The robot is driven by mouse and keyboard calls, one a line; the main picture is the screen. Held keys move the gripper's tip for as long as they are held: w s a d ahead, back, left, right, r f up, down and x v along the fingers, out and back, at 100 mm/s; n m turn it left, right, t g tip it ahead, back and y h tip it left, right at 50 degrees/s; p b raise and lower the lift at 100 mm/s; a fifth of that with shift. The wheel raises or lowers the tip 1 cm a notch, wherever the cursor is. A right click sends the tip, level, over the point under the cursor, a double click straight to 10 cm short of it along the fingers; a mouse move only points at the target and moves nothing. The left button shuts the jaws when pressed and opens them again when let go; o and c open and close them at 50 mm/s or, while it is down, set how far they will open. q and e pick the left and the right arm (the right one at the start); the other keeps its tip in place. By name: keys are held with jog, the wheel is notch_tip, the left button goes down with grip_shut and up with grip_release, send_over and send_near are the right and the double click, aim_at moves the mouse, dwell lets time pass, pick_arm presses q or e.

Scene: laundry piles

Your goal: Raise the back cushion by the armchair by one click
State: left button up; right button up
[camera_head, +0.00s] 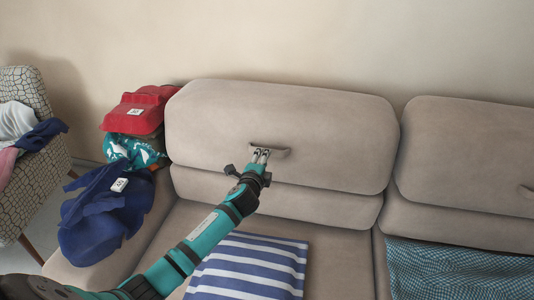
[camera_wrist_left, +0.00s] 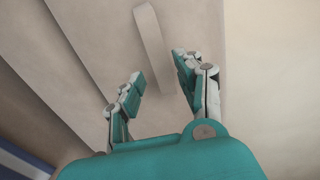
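The beige back cushion (camera_head: 285,118) nearer the armchair (camera_head: 25,95) stands at the back of the sofa, its lower edge above a backrest strip. A beige pull tab (camera_head: 281,153) sits on its front face. It also shows as a pale strip in the left wrist view (camera_wrist_left: 151,35). My left gripper (camera_head: 261,154) is at the tab. In the wrist view its two fingers are apart, with the tab's end between them and gaps visible; contact is unclear. My right gripper is not in view.
A second back cushion (camera_head: 470,150) stands to the right. A striped blue cloth (camera_head: 255,268) and a teal checked cloth (camera_head: 455,272) lie on the seat.

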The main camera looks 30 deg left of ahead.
pick_arm(q)
jog(key=x, duration=0.5)
jog(key=shift+w+a+f+b, duration=0.1)
jog(key=shift+w+b, duration=0.25)
jog(key=shift+b, duration=0.05)
jog(key=shift+w, duration=0.15)
jog(key=c, duration=0.7)
grip_shut()
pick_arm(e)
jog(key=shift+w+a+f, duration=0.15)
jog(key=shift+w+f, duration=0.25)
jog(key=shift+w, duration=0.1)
pick_arm(q)
jog(key=shift+f, duration=0.15)
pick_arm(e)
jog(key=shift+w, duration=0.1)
